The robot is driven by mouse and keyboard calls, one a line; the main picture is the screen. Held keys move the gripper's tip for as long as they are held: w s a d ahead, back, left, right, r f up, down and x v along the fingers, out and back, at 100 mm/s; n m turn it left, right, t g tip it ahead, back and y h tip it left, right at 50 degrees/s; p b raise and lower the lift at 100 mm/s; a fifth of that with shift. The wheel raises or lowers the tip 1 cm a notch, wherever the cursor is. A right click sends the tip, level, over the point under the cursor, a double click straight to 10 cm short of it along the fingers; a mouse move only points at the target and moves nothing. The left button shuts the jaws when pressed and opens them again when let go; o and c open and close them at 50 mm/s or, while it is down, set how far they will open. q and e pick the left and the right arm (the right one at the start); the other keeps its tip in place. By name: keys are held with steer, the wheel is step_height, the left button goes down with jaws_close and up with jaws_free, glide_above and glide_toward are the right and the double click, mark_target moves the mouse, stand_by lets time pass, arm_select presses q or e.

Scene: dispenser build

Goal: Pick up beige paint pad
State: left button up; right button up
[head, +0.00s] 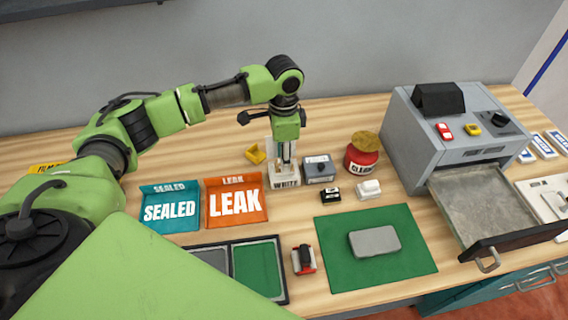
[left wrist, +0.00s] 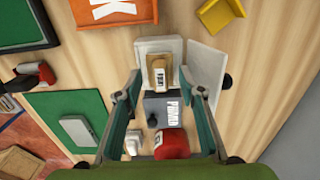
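A small beige pad (left wrist: 158,74) with a white label shows in the left wrist view, at a white holder. My left gripper (head: 284,158) points down over the holder. In the left wrist view the left gripper (left wrist: 161,86) has its fingers spread, one on either side of the pad's line. I cannot tell whether they touch it. My right gripper is not in view.
A grey box (head: 319,169) and red jar (head: 362,158) stand close right of the holder. A yellow piece (head: 255,153) lies behind left. The orange LEAK tray (head: 236,219) and teal SEALED tray (head: 170,226) are left. A grey machine (head: 400,130) with open drawer stands right.

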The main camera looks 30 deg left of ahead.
arm_select(q)
steer(key=shift+w+f, duration=0.1)
steer(key=shift+f, duration=0.85)
steer(key=c, duration=0.8)
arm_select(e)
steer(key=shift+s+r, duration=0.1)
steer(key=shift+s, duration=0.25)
arm_select(q)
steer(key=shift+r, duration=0.2)
steer(key=shift+r+b, duration=0.3)
steer(key=shift+r, duration=0.35)
steer(key=s+d+r+b, duration=0.1)
steer(key=s+d+r, duration=0.7)
steer(key=s+r, duration=0.3)
steer(key=shift+s+d+r+b, duration=0.15)
steer(key=shift+d+r+b, duration=0.1)
steer(key=shift+b, duration=0.15)
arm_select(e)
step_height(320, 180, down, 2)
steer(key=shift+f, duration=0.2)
